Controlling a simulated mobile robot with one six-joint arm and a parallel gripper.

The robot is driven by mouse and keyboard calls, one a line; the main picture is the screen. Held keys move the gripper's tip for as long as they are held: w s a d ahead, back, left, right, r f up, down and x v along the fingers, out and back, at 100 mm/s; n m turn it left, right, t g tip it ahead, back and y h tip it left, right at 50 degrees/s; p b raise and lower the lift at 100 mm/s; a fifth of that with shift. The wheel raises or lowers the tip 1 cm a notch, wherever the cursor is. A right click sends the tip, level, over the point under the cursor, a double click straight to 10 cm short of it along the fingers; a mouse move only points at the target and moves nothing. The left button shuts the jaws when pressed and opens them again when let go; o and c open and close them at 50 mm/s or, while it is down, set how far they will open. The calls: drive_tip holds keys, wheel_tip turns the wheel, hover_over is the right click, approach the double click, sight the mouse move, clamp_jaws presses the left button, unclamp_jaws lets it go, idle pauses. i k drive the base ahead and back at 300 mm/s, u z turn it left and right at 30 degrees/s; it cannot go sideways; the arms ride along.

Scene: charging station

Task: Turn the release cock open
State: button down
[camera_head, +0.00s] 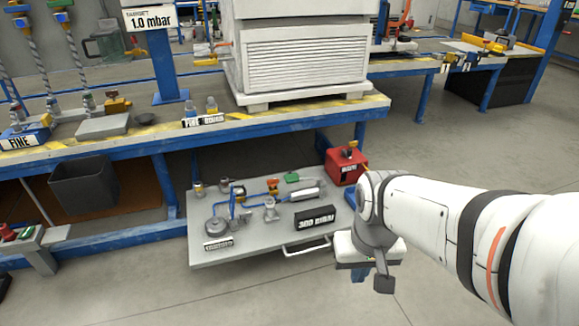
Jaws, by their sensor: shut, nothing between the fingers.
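I cannot tell for certain which fitting is the release cock. My gripper (384,285) is shut and empty, hanging over the floor just right of the cart's front right corner. It touches none of these valves. Their handle positions are too small to read.
The low grey cart (215,258) carries a round metal part, fittings and a black labelled box (314,219). A red box (346,163) stands behind it. The blue-framed bench (290,113) overhangs behind, bearing the white louvred cabinet (305,58). The floor in front is clear.

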sight(273, 182)
drive_tip(key=k, duration=0.6)
drive_tip(key=u, duration=0.5)
drive_tip(key=i, duration=1.95)
drive_tip(key=z, duration=0.4)
